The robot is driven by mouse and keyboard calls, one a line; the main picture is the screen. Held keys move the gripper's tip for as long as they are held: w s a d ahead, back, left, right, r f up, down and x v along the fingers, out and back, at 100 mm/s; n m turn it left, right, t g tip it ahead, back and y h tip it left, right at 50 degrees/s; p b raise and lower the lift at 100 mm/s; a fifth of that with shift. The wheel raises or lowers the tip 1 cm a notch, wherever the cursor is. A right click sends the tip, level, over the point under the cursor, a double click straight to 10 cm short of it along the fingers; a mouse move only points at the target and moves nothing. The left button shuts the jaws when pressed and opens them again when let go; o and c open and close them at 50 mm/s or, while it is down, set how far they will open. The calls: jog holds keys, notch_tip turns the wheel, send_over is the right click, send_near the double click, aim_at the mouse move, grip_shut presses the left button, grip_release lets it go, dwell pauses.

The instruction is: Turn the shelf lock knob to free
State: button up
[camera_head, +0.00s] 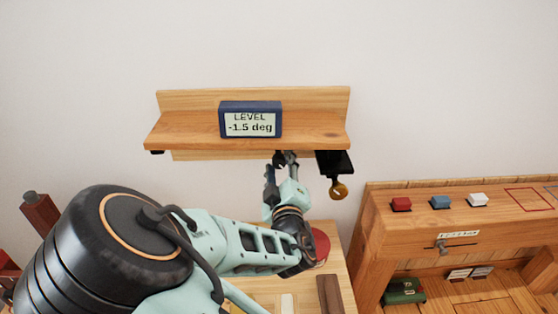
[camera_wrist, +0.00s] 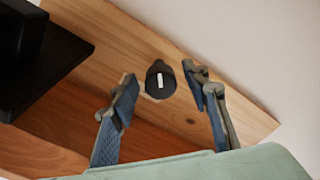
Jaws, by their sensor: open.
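The wooden shelf (camera_head: 305,132) is on the white wall. A level display (camera_head: 250,120) on it reads "LEVEL -1.5 deg". In the wrist view a round black knob (camera_wrist: 158,85) with a white line mark sits on the shelf's wood, seen from below. My gripper (camera_head: 285,160) is under the shelf, pointing up at it. In the wrist view my gripper (camera_wrist: 163,82) is open, with one finger on each side of the knob. Gaps show beside the knob. I cannot see any lock or free lettering.
A black bracket (camera_head: 334,162) with a brass-coloured knob (camera_head: 339,190) hangs below the shelf just right of my gripper. A wooden bench (camera_head: 420,224) with red, blue and white blocks stands at right. A small wooden table (camera_head: 255,286) is below my arm.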

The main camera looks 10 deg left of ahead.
jog(key=shift+x, duration=0.9)
grip_shut()
